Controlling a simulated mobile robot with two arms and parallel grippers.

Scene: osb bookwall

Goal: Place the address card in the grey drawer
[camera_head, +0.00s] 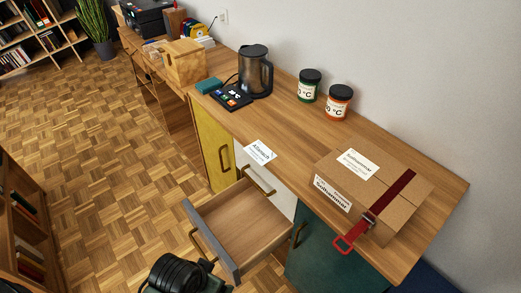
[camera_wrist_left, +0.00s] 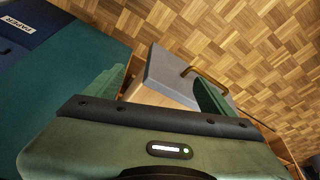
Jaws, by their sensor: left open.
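The white address card (camera_head: 260,151), with dark print, lies at the front edge of the wooden desk, above a white front. The grey drawer (camera_head: 208,240) is pulled open below it and its wooden inside looks empty. Its grey front and brass handle also show in the left wrist view (camera_wrist_left: 175,72). My left gripper (camera_wrist_left: 158,88) is open with its green fingers apart and nothing between them. The drawer shows beyond and between the fingers. My right gripper is not in view.
A cardboard box (camera_head: 395,195) with a red strap and white labels stands at the desk's right. Two jars (camera_head: 338,103), a kettle (camera_head: 256,70) and a wooden box (camera_head: 184,62) stand farther back. A teal front (camera_head: 335,250) is right of the drawer. Parquet floor lies open on the left.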

